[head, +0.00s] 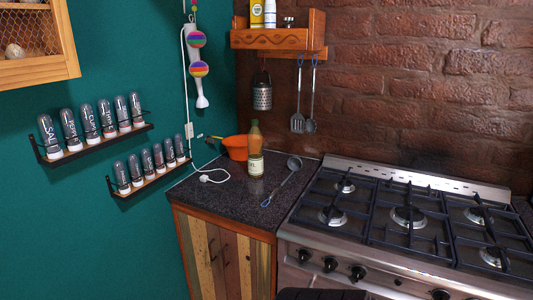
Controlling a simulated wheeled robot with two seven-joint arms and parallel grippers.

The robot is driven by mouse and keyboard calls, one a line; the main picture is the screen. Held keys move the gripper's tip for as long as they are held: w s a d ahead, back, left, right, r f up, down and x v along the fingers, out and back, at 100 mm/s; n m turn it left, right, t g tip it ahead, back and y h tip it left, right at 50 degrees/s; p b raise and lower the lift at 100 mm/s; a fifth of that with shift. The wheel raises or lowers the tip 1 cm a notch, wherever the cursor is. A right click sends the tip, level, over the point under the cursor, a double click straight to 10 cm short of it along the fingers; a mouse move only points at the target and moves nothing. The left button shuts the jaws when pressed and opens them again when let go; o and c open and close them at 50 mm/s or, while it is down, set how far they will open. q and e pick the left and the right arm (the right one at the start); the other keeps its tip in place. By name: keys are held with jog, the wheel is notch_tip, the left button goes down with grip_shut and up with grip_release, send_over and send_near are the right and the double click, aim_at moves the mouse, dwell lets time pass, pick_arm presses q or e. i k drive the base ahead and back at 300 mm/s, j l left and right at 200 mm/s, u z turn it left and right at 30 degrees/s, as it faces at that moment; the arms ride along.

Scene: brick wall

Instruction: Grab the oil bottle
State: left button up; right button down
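The oil bottle (254,148) stands upright on the dark speckled counter (226,191) in the head view, near the wall corner. Neither of my grippers shows in this view.
A ladle (281,182) lies right of the bottle, beside the gas stove (408,217). A white cable (214,176) lies on the counter's left. Spice racks (150,180) are on the green wall. A grater (262,95) and utensils (298,110) hang above. The counter's front is clear.

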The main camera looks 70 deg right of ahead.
aim_at(255, 138)
jog(key=z, duration=2.25)
